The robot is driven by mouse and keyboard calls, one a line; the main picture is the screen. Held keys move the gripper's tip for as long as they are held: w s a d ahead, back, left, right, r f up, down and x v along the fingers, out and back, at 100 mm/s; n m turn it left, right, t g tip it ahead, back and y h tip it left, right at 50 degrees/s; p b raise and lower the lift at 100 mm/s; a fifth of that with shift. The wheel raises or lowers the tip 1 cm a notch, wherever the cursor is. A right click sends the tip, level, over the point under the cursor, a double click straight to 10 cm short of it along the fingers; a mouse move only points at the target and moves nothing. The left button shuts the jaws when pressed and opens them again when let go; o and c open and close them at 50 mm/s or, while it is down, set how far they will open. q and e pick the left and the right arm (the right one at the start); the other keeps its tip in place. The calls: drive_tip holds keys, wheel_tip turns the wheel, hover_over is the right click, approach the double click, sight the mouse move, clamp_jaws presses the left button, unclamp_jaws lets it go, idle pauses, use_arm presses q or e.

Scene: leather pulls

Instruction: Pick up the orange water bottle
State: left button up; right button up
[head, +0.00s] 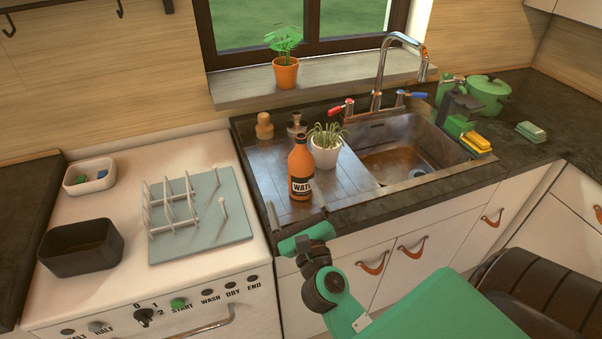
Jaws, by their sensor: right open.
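The orange water bottle (301,168), with a dark label and a black cap, stands upright on the metal drainboard left of the sink basin. My right gripper (298,214) is at the counter's front edge, just in front of the bottle's base. It is open, with one finger to the left and the other to the right, and nothing shows between them. I cannot tell whether it touches the bottle. My left gripper is not in view.
A potted plant (325,147) stands close behind the bottle on its right. A wooden brush (265,126) and a small metal flask (296,125) are behind it. The sink basin (398,150) lies right; a dish rack (183,213) stands left.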

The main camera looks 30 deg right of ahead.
sight(304, 177)
drive_tip(key=d+m+g+h, duration=0.1)
drive_tip(key=m, duration=0.1)
drive_tip(key=d+f+m+g+h, duration=0.1)
drive_tip(key=m, duration=0.2)
drive_tip(key=d+f+m+g, duration=0.1)
drive_tip(key=d+m, duration=0.1)
drive_tip(key=shift+f+m+g+h, duration=0.25)
drive_tip(key=shift+m+g+h, duration=0.15)
drive_tip(key=shift+w+d, duration=0.1)
drive_tip(key=shift+w, duration=0.2)
drive_tip(key=p+x, duration=0.2)
drive_tip(key=x, duration=0.5)
drive_tip(key=shift+f, duration=0.1)
drive_tip(key=shift+w+d, duration=0.2)
drive_tip(key=shift+w, duration=0.25)
drive_tip(key=p+x, duration=0.1)
drive_tip(key=x, duration=0.3)
drive_tip(key=shift+w+f, duration=0.2)
drive_tip(key=shift+w+d, duration=0.1)
drive_tip(key=shift+w, duration=0.15)
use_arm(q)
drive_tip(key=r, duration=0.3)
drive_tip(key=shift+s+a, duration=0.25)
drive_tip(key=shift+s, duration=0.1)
use_arm(e)
drive_tip(key=shift+c, duration=0.5)
drive_tip(key=c, duration=1.2)
